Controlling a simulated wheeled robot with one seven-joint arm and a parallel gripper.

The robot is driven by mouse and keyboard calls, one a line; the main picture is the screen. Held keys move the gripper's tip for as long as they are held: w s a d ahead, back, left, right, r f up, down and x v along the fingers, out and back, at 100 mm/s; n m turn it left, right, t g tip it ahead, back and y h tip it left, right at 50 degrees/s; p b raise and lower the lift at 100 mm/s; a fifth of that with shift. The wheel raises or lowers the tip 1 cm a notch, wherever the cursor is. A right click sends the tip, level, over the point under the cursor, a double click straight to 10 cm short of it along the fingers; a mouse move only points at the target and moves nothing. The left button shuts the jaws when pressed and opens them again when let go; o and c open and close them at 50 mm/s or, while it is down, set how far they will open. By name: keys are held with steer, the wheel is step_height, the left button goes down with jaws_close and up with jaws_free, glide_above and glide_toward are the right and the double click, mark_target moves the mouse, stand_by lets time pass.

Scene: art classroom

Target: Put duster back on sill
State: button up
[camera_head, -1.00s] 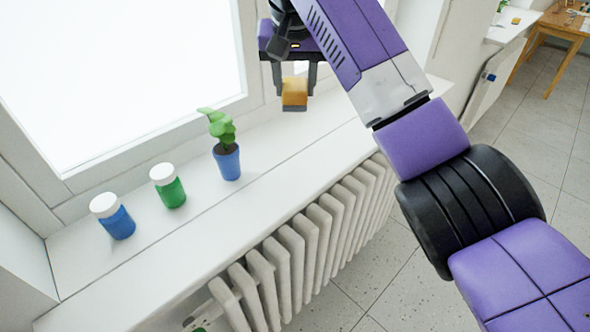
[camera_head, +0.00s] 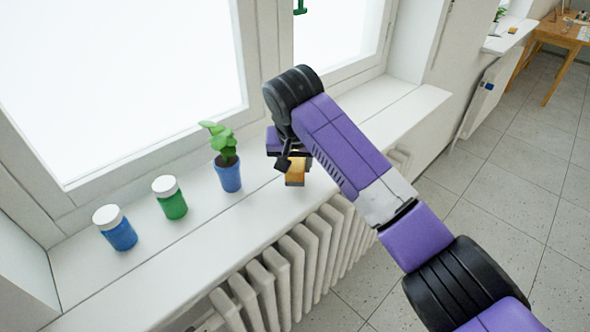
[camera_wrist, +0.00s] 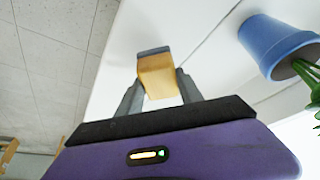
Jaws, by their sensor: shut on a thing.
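The duster (camera_head: 295,172) is a small block with a yellow-orange body and a dark grey face. My gripper (camera_head: 291,160) is shut on it, at the sill (camera_head: 345,150), to the right of the potted plant. In the wrist view the duster (camera_wrist: 157,76) sits between the two grey fingers (camera_wrist: 158,90), its dark face at the far end. The white sill (camera_wrist: 205,50) shows behind it. I cannot tell whether the duster touches the sill. My arm hides part of the sill to the right.
A plant in a blue pot (camera_head: 229,174) stands close left of my gripper; the pot (camera_wrist: 272,45) also shows in the wrist view. A green jar (camera_head: 170,198) and a blue jar (camera_head: 116,229) stand further left. A radiator (camera_head: 290,268) is below the sill.

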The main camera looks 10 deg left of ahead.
steer(key=shift+f, duration=1.15)
steer(key=o, duration=1.2)
steer(key=shift+r, duration=0.1)
steer(key=v, duration=1.2)
steer(key=shift+b, duration=0.35)
